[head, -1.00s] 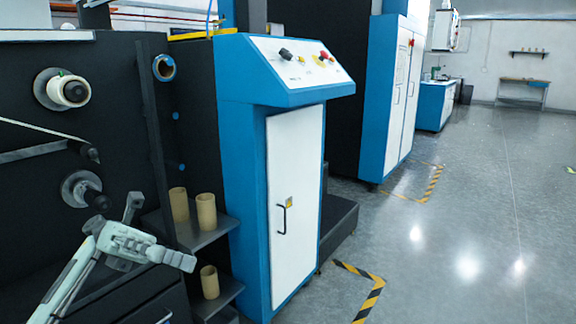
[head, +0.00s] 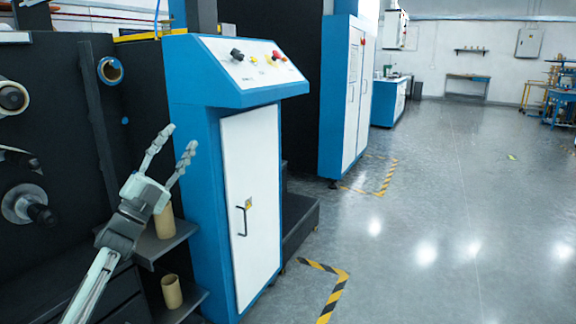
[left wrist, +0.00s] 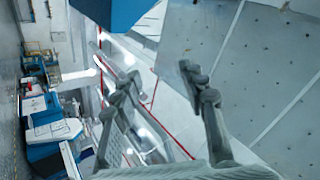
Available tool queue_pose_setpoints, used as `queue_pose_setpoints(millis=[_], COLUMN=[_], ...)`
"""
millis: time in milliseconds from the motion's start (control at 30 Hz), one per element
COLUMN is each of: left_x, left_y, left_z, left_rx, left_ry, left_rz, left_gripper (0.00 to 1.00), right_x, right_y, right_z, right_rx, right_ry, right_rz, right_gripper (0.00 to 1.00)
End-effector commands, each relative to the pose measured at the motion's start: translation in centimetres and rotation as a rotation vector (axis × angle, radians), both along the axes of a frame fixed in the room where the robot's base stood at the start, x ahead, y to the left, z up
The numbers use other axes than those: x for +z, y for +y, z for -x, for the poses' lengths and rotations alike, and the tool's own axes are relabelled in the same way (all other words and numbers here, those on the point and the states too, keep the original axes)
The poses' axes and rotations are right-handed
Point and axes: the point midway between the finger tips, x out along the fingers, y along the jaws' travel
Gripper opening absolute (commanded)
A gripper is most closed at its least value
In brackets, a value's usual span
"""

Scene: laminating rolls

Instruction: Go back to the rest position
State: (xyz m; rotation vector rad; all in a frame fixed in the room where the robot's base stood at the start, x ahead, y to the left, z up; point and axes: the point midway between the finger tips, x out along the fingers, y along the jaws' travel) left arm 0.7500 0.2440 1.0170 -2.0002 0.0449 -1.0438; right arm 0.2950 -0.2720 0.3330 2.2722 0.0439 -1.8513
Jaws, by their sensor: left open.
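My left gripper (head: 174,138) is raised in front of the black machine, at the left of the head view. Its two fingers point up and are spread apart, with nothing between them. It shows in front of the shelf and partly covers a cardboard core (head: 165,222) there. The left wrist view also shows the open fingers (left wrist: 157,76) with empty space between them. My right gripper is not in view.
The blue and white control cabinet (head: 250,190) stands just right of the gripper. A lower cardboard core (head: 172,291) sits on a shelf. Roll spindles (head: 28,205) jut from the machine at left. Open grey floor (head: 440,230) lies to the right.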

Motion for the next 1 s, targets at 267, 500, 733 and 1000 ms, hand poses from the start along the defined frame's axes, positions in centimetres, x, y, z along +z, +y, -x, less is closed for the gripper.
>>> queue_pose_setpoints(millis=[267, 500, 733, 1000], left_x=[-12.0, -22.4, -30.9, -41.6], left_y=[11.0, 15.2, 15.5, 12.7], left_z=[-7.9, -6.3, -1.9, 4.9], left_rx=[0.353, 0.557, 0.683, 0.702], left_ry=[0.657, 1.074, 1.358, 1.505], left_rz=[0.383, 0.599, 0.701, 0.664], left_gripper=[0.42, 0.42, 0.42, 0.42], right_x=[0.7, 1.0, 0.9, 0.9], right_y=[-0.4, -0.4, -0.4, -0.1], right_z=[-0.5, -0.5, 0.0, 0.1], right_rx=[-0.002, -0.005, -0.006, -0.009], right_ry=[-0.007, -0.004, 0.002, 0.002], right_rz=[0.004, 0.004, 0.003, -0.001], right_gripper=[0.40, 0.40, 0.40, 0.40])
